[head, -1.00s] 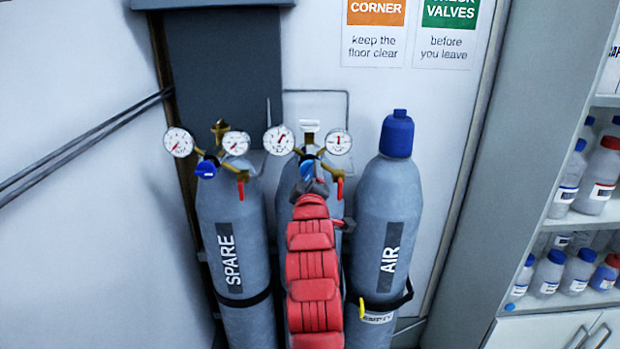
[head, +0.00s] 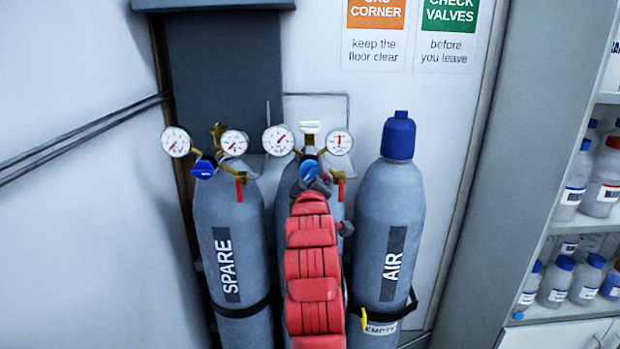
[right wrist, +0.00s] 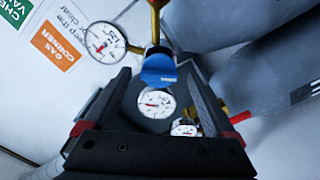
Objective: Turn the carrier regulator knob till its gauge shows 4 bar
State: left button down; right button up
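The middle cylinder (head: 285,235) carries a brass regulator with a blue knob (head: 309,170) and two round gauges, left (head: 278,139) and right (head: 339,141). My red arm hides its label. The right gauge's needle stands near upright; I cannot read its value surely. My right gripper (head: 315,184) is just below the knob in the head view. In the right wrist view, its dark fingers (right wrist: 160,78) are open, with the blue knob (right wrist: 158,70) between their tips and space on both sides. One gauge (right wrist: 105,40) shows beyond the left finger. My left gripper is out of view.
The SPARE cylinder (head: 230,215) stands left, with its own blue knob (head: 204,168) and gauges. The capped AIR cylinder (head: 388,210) stands right, with an EMPTY tag (head: 380,328). A bottle shelf (head: 570,228) is at far right.

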jog(key=shift+s+b, duration=0.35)
jog(key=shift+s, duration=0.3)
jog(key=s+b, duration=0.4)
jog(key=s, duration=1.2)
